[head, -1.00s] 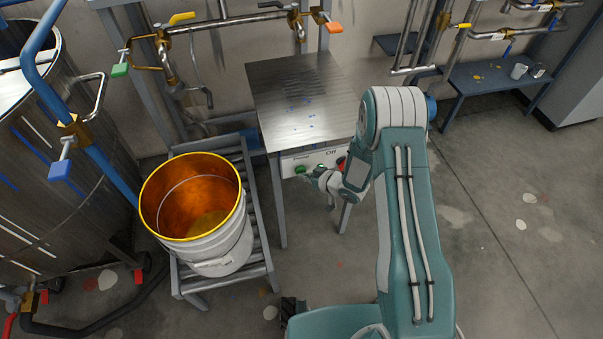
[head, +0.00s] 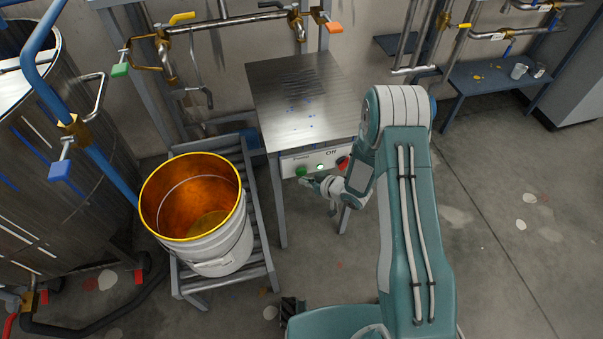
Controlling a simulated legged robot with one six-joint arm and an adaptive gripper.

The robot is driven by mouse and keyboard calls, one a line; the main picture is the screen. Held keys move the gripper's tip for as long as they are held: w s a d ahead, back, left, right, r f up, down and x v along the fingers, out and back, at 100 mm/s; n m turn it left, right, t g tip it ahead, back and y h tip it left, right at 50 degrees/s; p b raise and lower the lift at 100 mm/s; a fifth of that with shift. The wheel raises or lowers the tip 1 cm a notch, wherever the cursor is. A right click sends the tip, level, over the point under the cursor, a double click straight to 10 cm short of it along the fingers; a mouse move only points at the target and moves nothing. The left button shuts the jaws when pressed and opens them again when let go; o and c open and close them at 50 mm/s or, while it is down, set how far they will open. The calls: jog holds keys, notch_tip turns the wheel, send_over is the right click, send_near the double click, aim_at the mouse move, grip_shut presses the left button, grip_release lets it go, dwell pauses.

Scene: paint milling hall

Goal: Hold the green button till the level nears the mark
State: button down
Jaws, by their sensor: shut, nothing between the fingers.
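The green button (head: 301,171) is at the left of a white control panel (head: 328,153) under the steel table top. My gripper (head: 305,181) is shut and empty, just below and in front of the button. A small gap seems to show between them, but I cannot be sure they are apart. The open white bucket (head: 222,250) with a yellow rim stands left of the panel. A little yellowish liquid (head: 208,224) shows at its bottom inside the orange wall. I cannot make out a level mark.
A small pale indicator (head: 320,167) and a red button (head: 343,163) are also on the panel. The bucket stands on a grey roller rack (head: 262,250). A large steel tank (head: 55,190) fills the left. The floor at right is open.

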jog(key=shift+s+d, duration=0.25)
jog(key=shift+s, duration=0.55)
jog(key=shift+s+d, duration=0.2)
jog(key=shift+s, duration=0.6)
jog(key=shift+s+d, duration=0.25)
jog(key=shift+s, duration=0.55)
jog(key=shift+w+r, duration=0.1)
